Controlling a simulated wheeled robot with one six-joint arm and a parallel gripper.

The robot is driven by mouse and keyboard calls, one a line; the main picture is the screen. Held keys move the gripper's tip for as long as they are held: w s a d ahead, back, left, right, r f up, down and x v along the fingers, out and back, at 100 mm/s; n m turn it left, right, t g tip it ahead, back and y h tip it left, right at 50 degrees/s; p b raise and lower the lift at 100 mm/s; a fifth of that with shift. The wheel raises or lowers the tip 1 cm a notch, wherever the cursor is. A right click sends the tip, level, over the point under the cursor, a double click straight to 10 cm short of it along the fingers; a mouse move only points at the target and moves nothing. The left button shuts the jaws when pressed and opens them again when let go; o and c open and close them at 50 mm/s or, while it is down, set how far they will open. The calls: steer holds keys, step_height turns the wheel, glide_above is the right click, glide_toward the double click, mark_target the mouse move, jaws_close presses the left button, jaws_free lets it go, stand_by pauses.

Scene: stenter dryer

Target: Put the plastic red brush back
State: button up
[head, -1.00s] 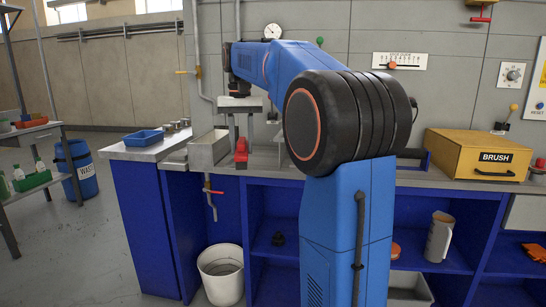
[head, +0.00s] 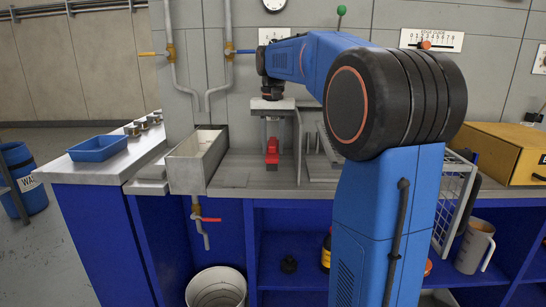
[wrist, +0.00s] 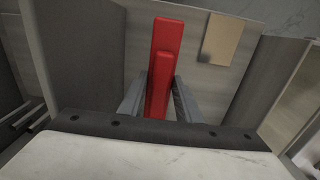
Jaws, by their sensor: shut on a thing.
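The red plastic brush (head: 271,158) is upright beneath my gripper, at a grey divided holder at the back of the counter. My gripper (head: 272,137) is shut on it from above. In the wrist view the brush (wrist: 164,50) is a long red bar between the two grey fingers of my gripper (wrist: 158,95), with its far end extending past the fingertips. Grey panels (wrist: 88,55) stand close beside it. I cannot tell whether its lower end touches the surface below.
A grey sink trough (head: 197,160) is left of the brush. Upright grey dividers (head: 305,150) stand just to its right. A blue tray (head: 98,148) sits on the left counter, and a yellow box (head: 510,155) at the far right. Pipes (head: 168,55) run up the wall.

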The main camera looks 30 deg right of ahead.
mark_target(272, 141)
steer(key=shift+f, duration=1.9)
steer(key=shift+f, duration=0.15)
steer(key=o, duration=1.1)
step_height(272, 141, up, 12)
steer(key=shift+r, duration=0.15)
